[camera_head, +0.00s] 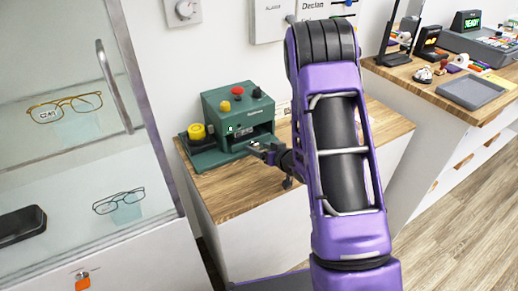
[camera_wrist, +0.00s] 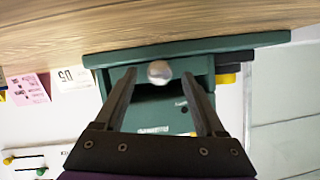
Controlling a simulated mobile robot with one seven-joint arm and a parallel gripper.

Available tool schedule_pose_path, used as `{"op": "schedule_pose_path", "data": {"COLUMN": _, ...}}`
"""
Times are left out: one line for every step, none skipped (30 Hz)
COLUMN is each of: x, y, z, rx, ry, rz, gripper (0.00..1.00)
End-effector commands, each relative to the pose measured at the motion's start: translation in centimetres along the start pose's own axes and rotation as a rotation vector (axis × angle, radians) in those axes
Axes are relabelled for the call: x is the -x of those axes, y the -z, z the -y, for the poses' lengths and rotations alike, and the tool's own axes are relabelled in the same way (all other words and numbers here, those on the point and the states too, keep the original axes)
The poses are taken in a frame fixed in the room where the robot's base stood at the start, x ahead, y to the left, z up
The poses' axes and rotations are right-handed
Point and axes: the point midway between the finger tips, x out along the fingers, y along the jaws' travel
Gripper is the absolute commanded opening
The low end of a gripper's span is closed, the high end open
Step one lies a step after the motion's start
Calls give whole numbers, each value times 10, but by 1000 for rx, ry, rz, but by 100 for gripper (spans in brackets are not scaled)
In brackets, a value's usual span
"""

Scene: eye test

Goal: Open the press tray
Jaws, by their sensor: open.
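The green press (camera_head: 237,115) stands on a wooden-topped counter, with red, yellow and black knobs on top and a dark slot low in its front. In the wrist view the press (camera_wrist: 150,116) appears upside down. A round silver knob (camera_wrist: 159,71) sits in front of its dark opening; I take it as the tray's knob. How far out the tray is, I cannot tell. My gripper (camera_head: 260,151) is at the press front, open. In the wrist view its fingers (camera_wrist: 159,78) stand on either side of the knob, with visible gaps.
A yellow round part (camera_head: 197,131) sits at the press's left on its green base. The wooden counter top (camera_head: 225,190) is clear in front. A glass case with spectacles (camera_head: 66,106) stands close at left. Another counter (camera_head: 405,75) with a grey tray (camera_head: 470,92) is at right.

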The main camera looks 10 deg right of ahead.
Motion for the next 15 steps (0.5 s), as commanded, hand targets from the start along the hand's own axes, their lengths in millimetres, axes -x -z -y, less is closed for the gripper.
{"op": "schedule_pose_path", "data": {"x": -4, "y": 0, "z": 0, "rx": 1, "ry": 0, "rz": -1, "gripper": 72}}
{"op": "schedule_pose_path", "data": {"x": -5, "y": 0, "z": 0, "rx": 1, "ry": -1, "rz": 0, "gripper": 72}}
{"op": "schedule_pose_path", "data": {"x": -6, "y": 0, "z": 0, "rx": 0, "ry": -1, "rz": 0, "gripper": 72}}
{"op": "schedule_pose_path", "data": {"x": -7, "y": 0, "z": 0, "rx": 0, "ry": -1, "rz": 0, "gripper": 72}}
{"op": "schedule_pose_path", "data": {"x": -7, "y": 0, "z": 0, "rx": 0, "ry": -1, "rz": 0, "gripper": 72}}
{"op": "schedule_pose_path", "data": {"x": -8, "y": 0, "z": 0, "rx": 0, "ry": -1, "rz": 0, "gripper": 72}}
{"op": "schedule_pose_path", "data": {"x": -8, "y": 0, "z": 0, "rx": 0, "ry": -1, "rz": 0, "gripper": 72}}
{"op": "schedule_pose_path", "data": {"x": -8, "y": 0, "z": 0, "rx": 0, "ry": -1, "rz": 0, "gripper": 72}}
{"op": "schedule_pose_path", "data": {"x": -8, "y": 0, "z": 0, "rx": 0, "ry": -1, "rz": 0, "gripper": 72}}
{"op": "schedule_pose_path", "data": {"x": -8, "y": 0, "z": 0, "rx": 0, "ry": -1, "rz": 0, "gripper": 72}}
{"op": "schedule_pose_path", "data": {"x": -8, "y": 0, "z": 0, "rx": 0, "ry": -1, "rz": 0, "gripper": 72}}
{"op": "schedule_pose_path", "data": {"x": -8, "y": 0, "z": 0, "rx": 0, "ry": -1, "rz": 0, "gripper": 68}}
{"op": "schedule_pose_path", "data": {"x": -8, "y": 0, "z": 0, "rx": 0, "ry": -1, "rz": 0, "gripper": 63}}
{"op": "schedule_pose_path", "data": {"x": -7, "y": 0, "z": 0, "rx": 0, "ry": -1, "rz": 0, "gripper": 57}}
{"op": "schedule_pose_path", "data": {"x": -7, "y": 0, "z": 0, "rx": 0, "ry": -1, "rz": 0, "gripper": 50}}
